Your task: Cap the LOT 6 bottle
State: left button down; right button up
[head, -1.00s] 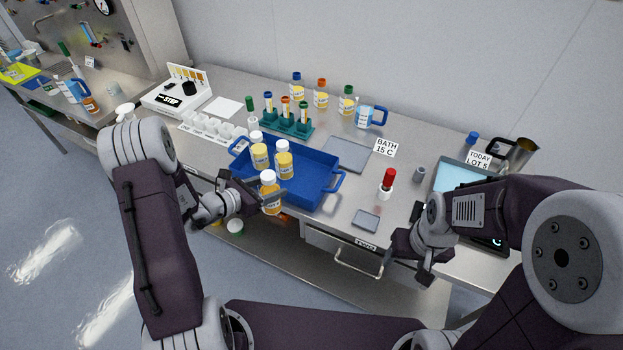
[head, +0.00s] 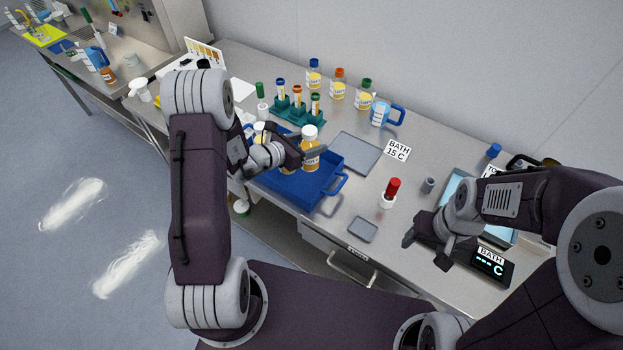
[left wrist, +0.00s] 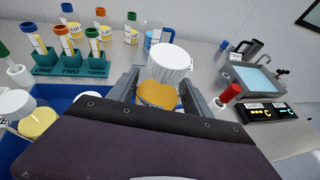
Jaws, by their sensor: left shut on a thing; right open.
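My left gripper (head: 316,156) is shut on a white-capped bottle (head: 310,160) of amber liquid, upright over the blue tray (head: 329,189). Its lot number is not readable. The left wrist view shows the bottle's white cap (left wrist: 170,59) and amber body (left wrist: 158,95) between the fingers. Other white-capped bottles (left wrist: 36,121) are in the tray, partly hidden by my left arm in the head view. My right gripper (head: 428,250) is open and empty above the front of the bench, left of the bath display.
A red-topped white item (head: 391,192), a small grey cylinder (head: 428,185) and a flat grey pad (head: 363,229) stand right of the tray. A teal tube rack (head: 297,111), capped bottles (head: 338,88) and a blue-handled jug (head: 385,114) are behind. The bath display (head: 488,263) is near my right gripper.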

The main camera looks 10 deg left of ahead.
aim_at(313, 163)
pick_arm(q)
jog(key=f, duration=0.2)
jog(key=w+f, duration=0.1)
jog(key=f, duration=0.1)
jog(key=d+f+p, duration=0.1)
jog(key=f, duration=0.1)
jog(key=shift+w+f, duration=0.2)
jog(key=shift+w, duration=0.05)
jog(key=shift+s+a, duration=0.1)
jog(key=shift+a, duration=0.1)
jog(key=shift+s+a, duration=0.1)
jog(key=shift+s, duration=0.2)
jog(key=f, duration=0.3)
jog(key=shift+w+d+f+p, duration=0.2)
jog(key=shift+f+p, duration=0.1)
jog(key=shift+p, duration=0.05)
jog(key=shift+a+f, duration=0.1)
jog(key=shift+f, duration=0.05)
jog(key=shift+s, duration=0.1)
pick_arm(e)
jog(key=shift+w+d+r, duration=0.25)
jog(key=shift+w+r, duration=0.2)
jog(key=shift+r, duration=0.25)
